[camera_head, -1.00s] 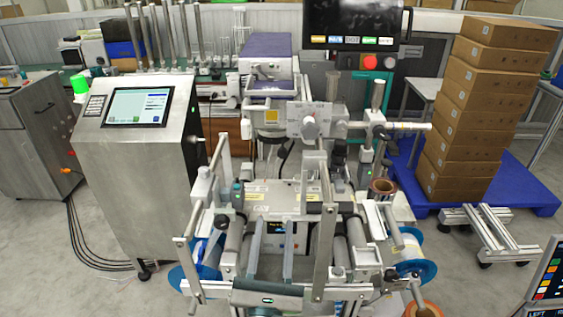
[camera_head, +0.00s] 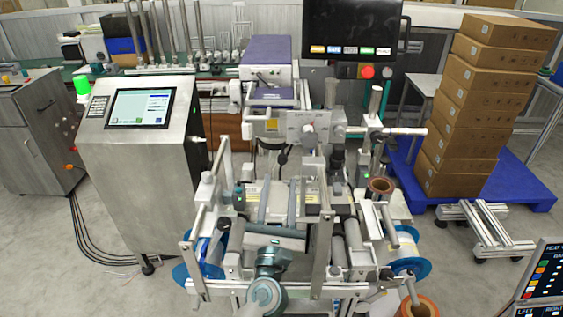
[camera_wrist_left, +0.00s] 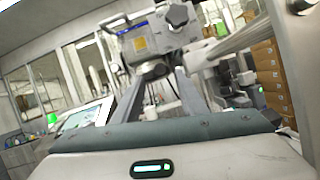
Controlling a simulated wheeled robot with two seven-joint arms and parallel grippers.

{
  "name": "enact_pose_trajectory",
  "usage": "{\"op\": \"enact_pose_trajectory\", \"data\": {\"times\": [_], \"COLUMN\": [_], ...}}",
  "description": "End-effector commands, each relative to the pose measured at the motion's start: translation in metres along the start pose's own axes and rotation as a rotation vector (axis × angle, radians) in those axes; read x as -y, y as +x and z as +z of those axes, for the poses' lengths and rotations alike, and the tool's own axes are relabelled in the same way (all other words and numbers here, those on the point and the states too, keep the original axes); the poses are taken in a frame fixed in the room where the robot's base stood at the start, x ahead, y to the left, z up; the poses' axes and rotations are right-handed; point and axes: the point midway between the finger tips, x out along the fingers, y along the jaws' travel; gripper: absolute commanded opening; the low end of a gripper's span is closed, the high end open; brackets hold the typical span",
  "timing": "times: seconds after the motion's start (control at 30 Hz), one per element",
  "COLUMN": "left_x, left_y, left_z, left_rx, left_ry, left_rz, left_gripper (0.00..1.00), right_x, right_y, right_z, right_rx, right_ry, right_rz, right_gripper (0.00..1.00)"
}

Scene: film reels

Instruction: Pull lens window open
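I cannot single out a lens window for certain on the reel machine. The machine's upper part carries a pale square plate with a round knob (camera_head: 308,127), below a purple-topped unit (camera_head: 266,48). My left gripper (camera_head: 279,183) reaches in from the bottom over the machine's middle, between upright metal bars. Its two fingers stand apart, with nothing visible held between them. In the left wrist view the open fingers (camera_wrist_left: 159,76) point toward a grey-white unit with a yellow label (camera_wrist_left: 140,44). They appear short of it. My right gripper is not in view.
A steel cabinet with a touch screen (camera_head: 140,107) stands at the left. A dark monitor (camera_head: 352,28) hangs above. Stacked cartons (camera_head: 478,105) stand on a blue pallet (camera_head: 535,190) at right.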

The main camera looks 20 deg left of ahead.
Motion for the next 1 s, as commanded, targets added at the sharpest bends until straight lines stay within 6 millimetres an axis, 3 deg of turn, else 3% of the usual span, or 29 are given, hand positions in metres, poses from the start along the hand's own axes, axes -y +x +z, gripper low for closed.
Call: {"op": "enact_pose_trajectory", "data": {"times": [0.1,0.3,0.77,0.8,0.93,1.0], "left_x": [-0.001,0.000,0.000,0.000,0.000,0.000], "left_y": [0.023,0.046,0.056,0.056,0.056,0.056], "left_z": [0.003,0.002,0.000,0.000,0.000,0.000], "left_rx": [0.002,0.001,0.000,0.000,0.000,0.000], "left_ry": [0.001,0.000,0.000,0.000,0.000,0.000], "left_rz": [0.000,-0.001,-0.001,-0.001,-0.001,-0.001], "left_gripper": [0.39,0.39,0.39,0.36,0.05,0.00], "right_x": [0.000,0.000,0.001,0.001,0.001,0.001], "right_y": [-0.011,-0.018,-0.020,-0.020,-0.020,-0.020], "right_z": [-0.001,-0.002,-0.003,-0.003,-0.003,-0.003], "right_rx": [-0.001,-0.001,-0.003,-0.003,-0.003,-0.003], "right_ry": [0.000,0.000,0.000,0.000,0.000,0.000], "right_rz": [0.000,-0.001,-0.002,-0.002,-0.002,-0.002], "right_gripper": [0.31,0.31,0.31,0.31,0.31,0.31]}}
